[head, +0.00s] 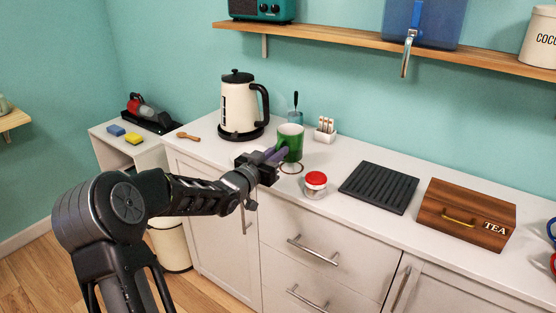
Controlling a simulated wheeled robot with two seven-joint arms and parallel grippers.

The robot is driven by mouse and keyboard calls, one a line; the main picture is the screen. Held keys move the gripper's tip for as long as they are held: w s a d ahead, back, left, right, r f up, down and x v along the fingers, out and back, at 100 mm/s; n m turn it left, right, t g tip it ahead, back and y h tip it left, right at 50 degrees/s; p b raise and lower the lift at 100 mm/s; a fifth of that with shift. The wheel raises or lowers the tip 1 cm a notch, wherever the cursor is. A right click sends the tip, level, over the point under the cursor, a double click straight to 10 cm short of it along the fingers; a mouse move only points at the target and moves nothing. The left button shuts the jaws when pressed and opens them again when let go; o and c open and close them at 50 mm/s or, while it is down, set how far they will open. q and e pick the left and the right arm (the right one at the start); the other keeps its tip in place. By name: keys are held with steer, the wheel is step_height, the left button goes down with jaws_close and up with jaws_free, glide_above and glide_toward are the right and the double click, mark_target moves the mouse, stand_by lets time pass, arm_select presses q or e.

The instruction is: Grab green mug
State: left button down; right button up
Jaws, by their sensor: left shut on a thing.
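A green mug (291,140) is upright at the middle of the white counter, in front of the wall. My left gripper (279,154) reaches in from the left, and its purple fingers are shut on the mug's left side. The fingers hide part of the mug's lower left. My right gripper is not in the head view.
A cream kettle (238,108) stands to the left of the mug. A red-lidded jar (315,184) stands close in front of it to the right. A black rack (379,187) and a wooden tea box (467,214) are further right. A shelf (365,42) runs above.

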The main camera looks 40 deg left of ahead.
arm_select(q)
steer(key=shift+r, duration=2.65)
steer(key=shift+d, duration=0.1)
